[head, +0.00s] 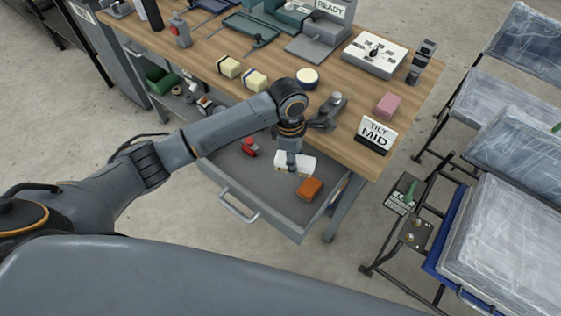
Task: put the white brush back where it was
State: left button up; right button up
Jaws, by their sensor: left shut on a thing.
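The white brush (306,166) is in the open grey drawer (225,178) below the workbench, in the middle of the head view. My left gripper (291,160) points down into the drawer and is shut on the brush. The gripper covers part of the brush's top. I cannot tell whether the brush touches the drawer floor. My right gripper is not in view.
In the drawer, an orange-brown block (310,188) lies to the right, near the brush, and a red object (249,147) lies to the left. The bench (205,55) above holds a "TILT MID" sign (376,134), a pink block (387,105) and several tools. The drawer's front left is clear.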

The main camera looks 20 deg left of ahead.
pick_arm(q)
jog(key=w+a+f, duration=0.1)
jog(key=a+f, duration=0.1)
jog(key=f, duration=0.1)
jog(key=w+a+f, duration=0.1)
jog(key=a+f, duration=0.1)
jog(key=shift+w+f, duration=0.1)
jog(key=shift+w, duration=0.2)
jog(key=shift+a+f, duration=0.15)
jog(key=shift+f, duration=0.05)
jog(key=f, duration=0.4)
jog(key=shift+w+a+b, duration=0.25)
jog(key=shift+a+b, duration=0.05)
jog(key=shift+a, duration=0.1)
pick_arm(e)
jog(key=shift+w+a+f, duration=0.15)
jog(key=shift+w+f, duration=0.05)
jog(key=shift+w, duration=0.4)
pick_arm(q)
jog(key=o, duration=1)
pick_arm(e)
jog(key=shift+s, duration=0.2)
pick_arm(q)
jog(key=shift+r, duration=0.1)
